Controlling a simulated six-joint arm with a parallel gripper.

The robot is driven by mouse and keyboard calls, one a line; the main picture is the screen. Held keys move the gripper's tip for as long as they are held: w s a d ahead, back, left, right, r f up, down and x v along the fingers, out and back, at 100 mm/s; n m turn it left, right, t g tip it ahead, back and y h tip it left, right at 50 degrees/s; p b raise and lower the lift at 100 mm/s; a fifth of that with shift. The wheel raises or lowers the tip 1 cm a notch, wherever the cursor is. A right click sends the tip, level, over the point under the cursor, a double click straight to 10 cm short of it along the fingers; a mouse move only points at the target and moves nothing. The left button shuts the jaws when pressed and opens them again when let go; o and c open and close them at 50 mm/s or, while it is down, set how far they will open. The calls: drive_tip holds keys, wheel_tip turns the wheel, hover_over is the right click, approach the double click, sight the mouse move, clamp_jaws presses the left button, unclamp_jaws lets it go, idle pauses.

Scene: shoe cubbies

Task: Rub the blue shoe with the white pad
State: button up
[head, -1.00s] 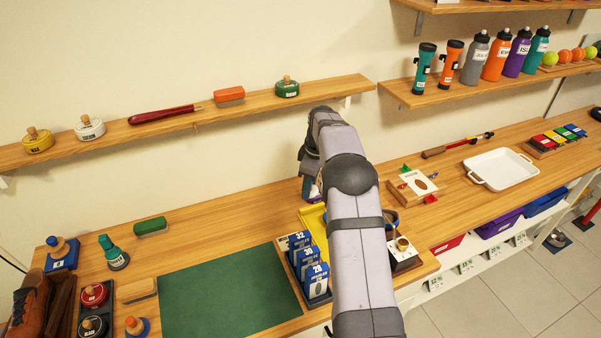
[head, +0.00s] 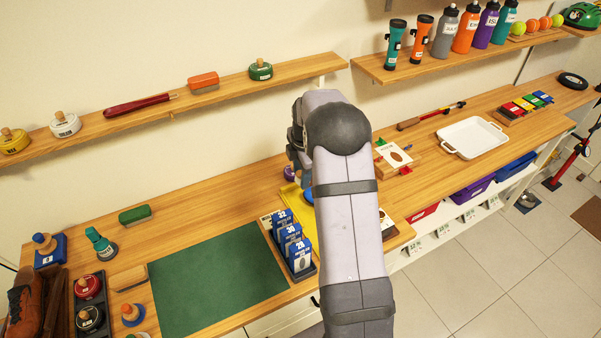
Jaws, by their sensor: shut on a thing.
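My arm reaches across the middle of the workbench (head: 240,190), and its forearm and wrist hide my gripper's jaws and anything in them. No blue shoe and no white pad can be made out. A small purple item (head: 290,173) and a bit of blue (head: 308,195) show beside my wrist; I cannot tell what they are. A brown shoe (head: 24,304) stands at the far left end of the bench.
A green mat (head: 215,280) lies clear at front. Blue numbered cards (head: 293,244) stand in a holder beside my arm, near a yellow tray (head: 296,207). A white tray (head: 472,137) lies to the right. A wall shelf (head: 170,105) holds tins and brushes.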

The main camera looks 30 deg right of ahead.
drive_tip(key=shift+w+d+f+b, duration=0.1)
drive_tip(key=shift+d+f+b, duration=0.35)
drive_tip(key=shift+f, duration=0.4)
drive_tip(key=shift+w+d+f+b, duration=0.1)
drive_tip(key=shift+d+f+b, duration=0.25)
drive_tip(key=shift+f+b, duration=0.4)
drive_tip(key=shift+w+d+f+b, duration=0.1)
drive_tip(key=shift+d+f+b, duration=0.3)
drive_tip(key=shift+f, duration=0.6)
drive_tip(key=shift+w+d+f+b, duration=0.1)
drive_tip(key=shift+d+f+b, duration=0.15)
drive_tip(key=shift+f, duration=0.2)
drive_tip(key=shift+w+d+f+b, duration=0.15)
drive_tip(key=shift+f+b, duration=0.1)
drive_tip(key=shift+f, duration=0.2)
drive_tip(key=shift+s, duration=0.2)
drive_tip(key=shift+s+a+f+b, duration=0.45)
drive_tip(key=shift+s+a, duration=0.15)
drive_tip(key=shift+s, duration=0.3)
drive_tip(key=shift+s+a+f+b, duration=0.35)
drive_tip(key=shift+s+a, duration=0.2)
drive_tip(key=shift+s, duration=0.3)
